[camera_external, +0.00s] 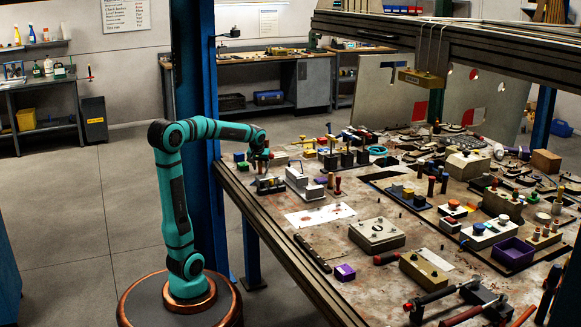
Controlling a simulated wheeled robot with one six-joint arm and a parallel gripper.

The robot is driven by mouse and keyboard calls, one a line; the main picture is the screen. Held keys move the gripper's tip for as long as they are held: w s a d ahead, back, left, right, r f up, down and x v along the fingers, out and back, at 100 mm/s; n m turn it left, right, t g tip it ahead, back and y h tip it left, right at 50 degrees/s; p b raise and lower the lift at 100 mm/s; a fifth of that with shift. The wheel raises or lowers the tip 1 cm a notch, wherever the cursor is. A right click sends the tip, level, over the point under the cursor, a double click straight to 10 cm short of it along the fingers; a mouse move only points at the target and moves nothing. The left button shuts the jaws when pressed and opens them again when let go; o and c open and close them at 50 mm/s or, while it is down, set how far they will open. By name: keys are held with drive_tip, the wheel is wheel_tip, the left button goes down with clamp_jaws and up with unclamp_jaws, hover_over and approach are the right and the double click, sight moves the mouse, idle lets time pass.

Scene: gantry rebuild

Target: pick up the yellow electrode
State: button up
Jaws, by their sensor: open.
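My gripper (263,168) points down just above a small dark rack (270,184) holding short pieces at the bench's left edge. The gripper is open, but its fingers are tiny and dark here. I cannot tell whether anything stands between them. I cannot single out the yellow electrode with certainty. Small pieces near the rack are too small to tell apart, and the gripper may cover some of them.
A grey block (305,181) and a red-brown stamp-shaped piece (338,186) stand right of the rack. A white sheet (320,215), a grey box (377,234) and a purple block (345,272) lie nearer. A blue post (200,90) rises close behind my arm.

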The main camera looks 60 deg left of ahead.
clamp_jaws()
drive_tip(key=shift+r, duration=0.15)
